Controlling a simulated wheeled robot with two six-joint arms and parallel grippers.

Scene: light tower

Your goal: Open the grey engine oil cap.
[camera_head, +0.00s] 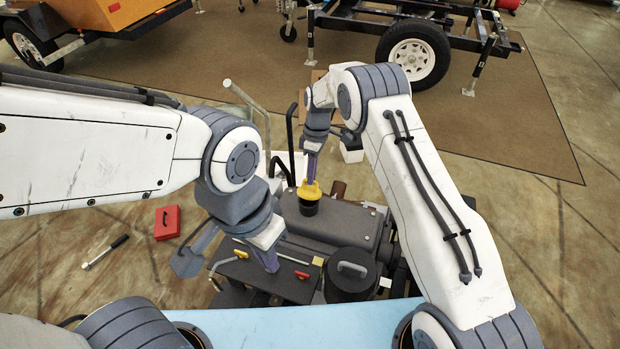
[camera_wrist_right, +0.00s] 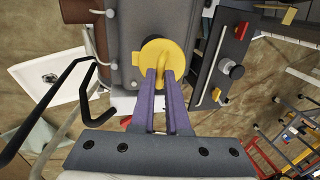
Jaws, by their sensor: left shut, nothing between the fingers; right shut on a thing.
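A yellow cap (camera_head: 310,190) with a raised grip sits on a black neck (camera_head: 308,207) on the dark grey engine (camera_head: 345,221). The yellow cap also fills the middle of the right wrist view (camera_wrist_right: 160,52). My right gripper (camera_head: 313,177) comes from above, and its purple fingers are shut on the yellow cap's raised grip. A black cylinder (camera_head: 348,285) with a grey handle (camera_head: 352,267) stands nearer to me on the engine. I cannot make out a separate grey oil cap. My left gripper (camera_head: 270,264) is shut and empty, above the black panel.
The black panel (camera_head: 262,276) carries red and yellow levers. Bent pipes (camera_head: 247,104) rise behind the engine. A red toolbox (camera_head: 167,222) and a wrench-like tool (camera_head: 105,252) lie on the floor at left. A light blue surface (camera_head: 300,325) is in front.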

